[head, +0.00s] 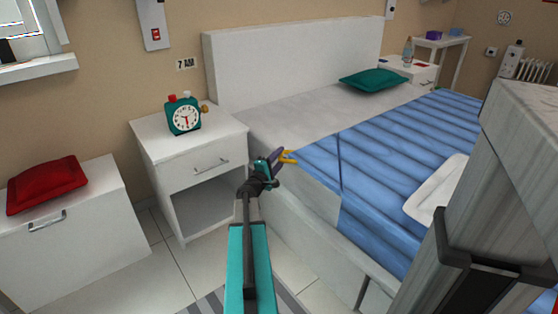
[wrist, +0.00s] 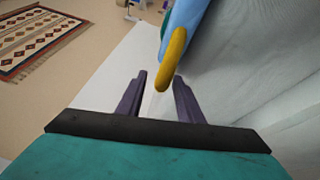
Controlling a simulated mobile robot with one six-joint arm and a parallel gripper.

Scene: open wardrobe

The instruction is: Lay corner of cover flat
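The blue cover (head: 385,150) lies over most of the bed (head: 290,130) in the head view, with a dark crease line near its left end. Its near-left edge ends close to my gripper (head: 276,158). A yellow loop (head: 289,155) shows at my fingertips there. In the wrist view the yellow loop (wrist: 173,55) sits in front of a blue piece of the cover (wrist: 186,18). My gripper's purple fingers (wrist: 159,78) stand apart, with the loop's lower end between their tips and space on both sides. Whether a finger touches it, I cannot tell.
A nightstand (head: 190,150) with a teal alarm clock (head: 184,117) stands left of my gripper. A white chest (head: 75,240) with a red cushion (head: 47,185) is further left. A teal pillow (head: 375,79) lies at the headboard. A white tray-like object (head: 433,190) lies on the cover.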

